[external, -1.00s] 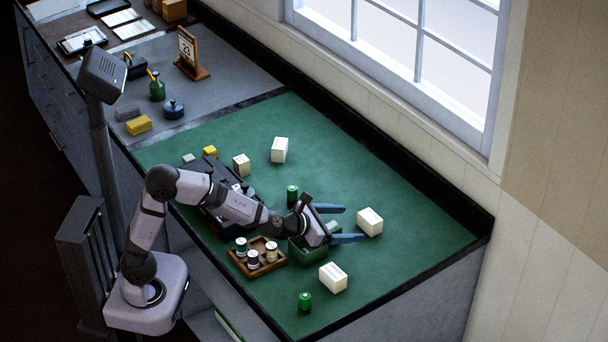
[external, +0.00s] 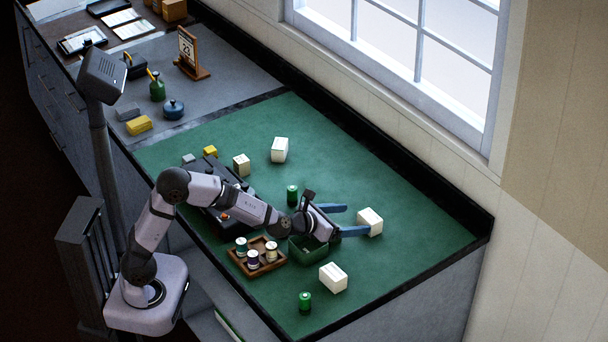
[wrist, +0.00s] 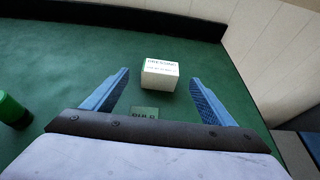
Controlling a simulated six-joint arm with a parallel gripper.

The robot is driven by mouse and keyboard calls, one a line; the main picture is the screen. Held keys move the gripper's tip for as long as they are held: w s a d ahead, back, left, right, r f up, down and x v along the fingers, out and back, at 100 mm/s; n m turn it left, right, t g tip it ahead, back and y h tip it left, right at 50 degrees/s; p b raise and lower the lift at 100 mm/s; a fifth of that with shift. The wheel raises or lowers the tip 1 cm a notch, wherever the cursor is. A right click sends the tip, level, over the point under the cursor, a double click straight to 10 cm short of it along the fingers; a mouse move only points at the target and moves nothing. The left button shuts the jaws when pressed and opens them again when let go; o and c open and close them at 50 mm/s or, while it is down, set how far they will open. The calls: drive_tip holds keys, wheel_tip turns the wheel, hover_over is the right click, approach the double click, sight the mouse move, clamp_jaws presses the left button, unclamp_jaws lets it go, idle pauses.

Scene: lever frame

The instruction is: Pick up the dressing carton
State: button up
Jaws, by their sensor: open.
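The dressing carton (wrist: 160,75) is a white box with green lettering, standing on the green mat. In the wrist view it sits ahead of my gripper (wrist: 160,77), in line with the space between the fingers. In the external view the carton (external: 371,220) is at the right of the mat. My gripper (external: 357,219) is open and empty, its two blue fingers pointing at the carton. The nearer finger overlaps the carton's lower edge in the external view; I cannot tell whether they touch.
Other white cartons stand nearer the front (external: 333,277) and farther back (external: 279,150). Green cylinders stand behind the gripper (external: 292,194) and near the front edge (external: 305,301). A wooden tray (external: 238,262) of spools and a green bin (external: 304,258) lie close to my arm.

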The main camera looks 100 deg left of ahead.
sight(367, 217)
drive_tip(key=shift+p+x, duration=0.65)
drive_tip(key=shift+x, duration=1.7)
drive_tip(key=shift+d, duration=0.1)
drive_tip(key=c, duration=1.1)
drive_tip(key=shift+r, duration=0.15)
wheel_tip(367, 217, up, 18)
drive_tip(key=p, duration=0.7)
drive_tip(key=shift+p, duration=0.3)
